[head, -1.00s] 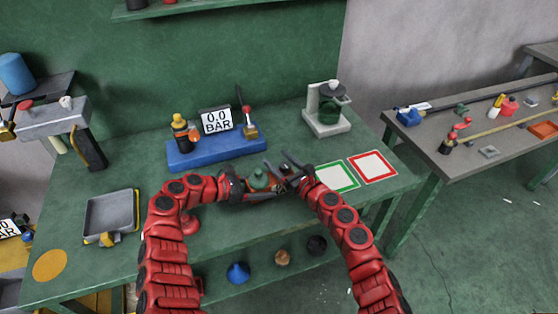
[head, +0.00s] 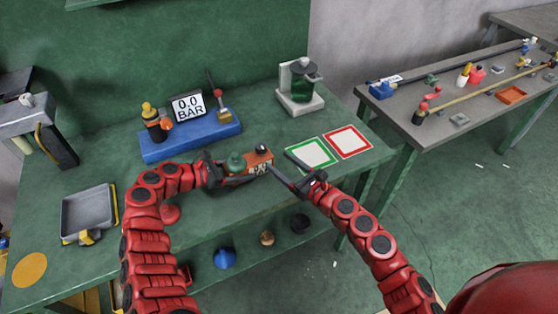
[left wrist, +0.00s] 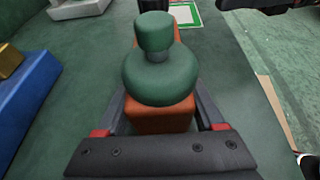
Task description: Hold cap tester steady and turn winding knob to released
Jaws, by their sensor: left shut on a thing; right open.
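The cap tester is a small orange block (head: 260,158) with a round green knob-like top (head: 236,162) at its left end. A dark knob (head: 262,149) and a small white label show at its right end. My left gripper (head: 236,174) is shut on the block near the green top. In the left wrist view its fingers flank the orange block (left wrist: 160,122), with the green top (left wrist: 158,72) standing upright between them. My right gripper (head: 279,161) is open and empty just right of the tester. The label is too small to read.
Green-framed (head: 311,153) and red-framed (head: 348,142) squares lie to the right. A grey tray (head: 88,212) is left, and a press-like device (head: 300,88) stands at the back.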

